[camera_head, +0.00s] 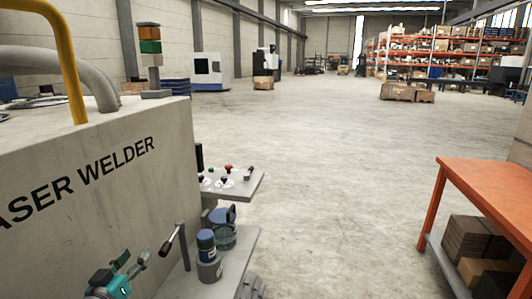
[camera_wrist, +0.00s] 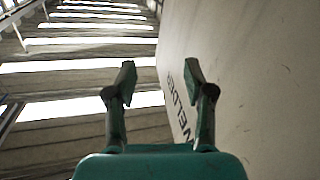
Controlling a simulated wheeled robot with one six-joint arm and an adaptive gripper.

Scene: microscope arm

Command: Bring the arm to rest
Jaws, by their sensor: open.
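My gripper (camera_head: 133,258) shows at the lower left of the head view, in front of the grey laser welder (camera_head: 110,180). It is teal with dark fingers. In the wrist view my gripper (camera_wrist: 160,72) is open, with two fingers apart and nothing between them. The fingers point up toward the ceiling (camera_wrist: 85,90). The welder's side wall (camera_wrist: 250,80), with part of its lettering, fills the right of the wrist view. Most of my arm is out of view.
A shelf with blue cups (camera_head: 206,244) and a lever (camera_head: 174,238) stands right of my gripper. A control panel (camera_head: 240,184) with knobs juts out behind it. An orange table (camera_head: 490,180) with boxes below stands at the right. The floor (camera_head: 320,180) between is clear.

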